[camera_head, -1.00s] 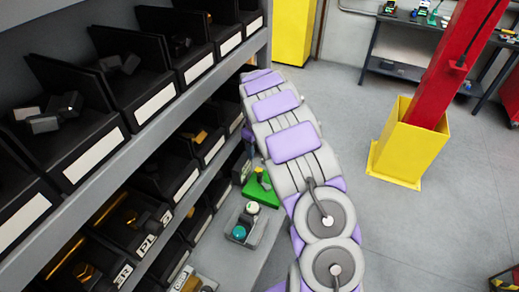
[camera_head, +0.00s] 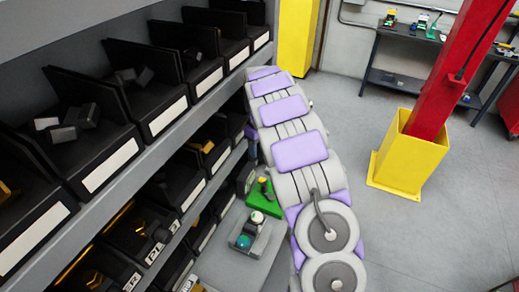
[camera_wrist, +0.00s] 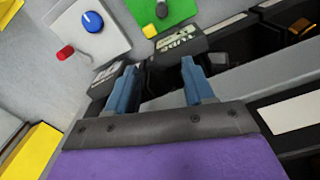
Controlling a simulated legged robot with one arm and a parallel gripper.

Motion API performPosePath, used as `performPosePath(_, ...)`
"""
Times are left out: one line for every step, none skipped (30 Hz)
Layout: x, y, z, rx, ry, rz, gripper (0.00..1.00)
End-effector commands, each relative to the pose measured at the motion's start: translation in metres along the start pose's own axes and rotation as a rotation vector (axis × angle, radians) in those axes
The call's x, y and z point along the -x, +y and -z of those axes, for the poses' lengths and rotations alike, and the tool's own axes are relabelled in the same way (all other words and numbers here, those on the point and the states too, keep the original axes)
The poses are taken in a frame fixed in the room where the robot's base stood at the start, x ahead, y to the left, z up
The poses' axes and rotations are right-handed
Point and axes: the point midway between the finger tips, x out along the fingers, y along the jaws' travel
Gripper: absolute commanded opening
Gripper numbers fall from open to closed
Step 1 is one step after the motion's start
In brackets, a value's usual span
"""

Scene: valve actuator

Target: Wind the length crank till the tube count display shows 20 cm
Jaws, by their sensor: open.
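In the wrist view, my gripper (camera_wrist: 159,76) is open and empty, with two blue fingers apart. Beyond the fingers, a dark device labelled TUBE (camera_wrist: 178,44) is tilted in view. A second small display-like plate (camera_wrist: 107,73) shows by the left finger; its reading is too small to tell. A pale panel at upper left carries a blue knob (camera_wrist: 92,22) and a red-ended handle (camera_wrist: 66,52); I cannot tell whether either is the length crank. In the head view, my gripper is hidden beyond the arm.
A green unit (camera_wrist: 160,12) with a yellow button stands beyond the fingers; a green unit also shows in the head view (camera_head: 262,203). Dark shelf bins (camera_head: 90,130) line the left. A red post in a yellow base (camera_head: 408,155) stands right, with open floor around it.

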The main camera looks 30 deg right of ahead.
Motion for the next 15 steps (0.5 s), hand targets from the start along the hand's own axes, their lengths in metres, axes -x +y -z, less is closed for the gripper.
performPosePath(0.0032,0.0017,-0.0006,-0.001,0.001,0.001,0.52)
performPosePath(0.0046,0.0022,-0.0008,-0.001,0.001,0.001,0.52)
performPosePath(0.0060,0.0034,-0.0012,-0.001,0.001,0.002,0.52)
performPosePath(0.0067,0.0043,-0.0016,-0.001,0.002,0.002,0.52)
performPosePath(0.0073,0.0049,-0.0018,-0.001,0.002,0.003,0.52)
performPosePath(0.0078,0.0054,-0.0021,-0.002,0.002,0.003,0.52)
performPosePath(0.0080,0.0053,-0.0021,-0.002,0.002,0.003,0.52)
performPosePath(0.0082,0.0051,-0.0019,-0.002,0.002,0.003,0.52)
performPosePath(0.0083,0.0043,-0.0016,-0.002,0.002,0.003,0.52)
performPosePath(0.0084,0.0034,-0.0013,-0.002,0.001,0.002,0.52)
performPosePath(0.0086,0.0024,-0.0008,-0.002,0.001,0.001,0.52)
performPosePath(0.0088,0.0017,-0.0006,-0.002,0.001,0.000,0.52)
performPosePath(0.0089,0.0015,-0.0004,-0.002,0.001,0.000,0.52)
performPosePath(0.0091,0.0007,-0.0001,-0.002,0.001,-0.001,0.52)
performPosePath(0.0095,-0.0008,0.0005,-0.001,0.001,-0.001,0.52)
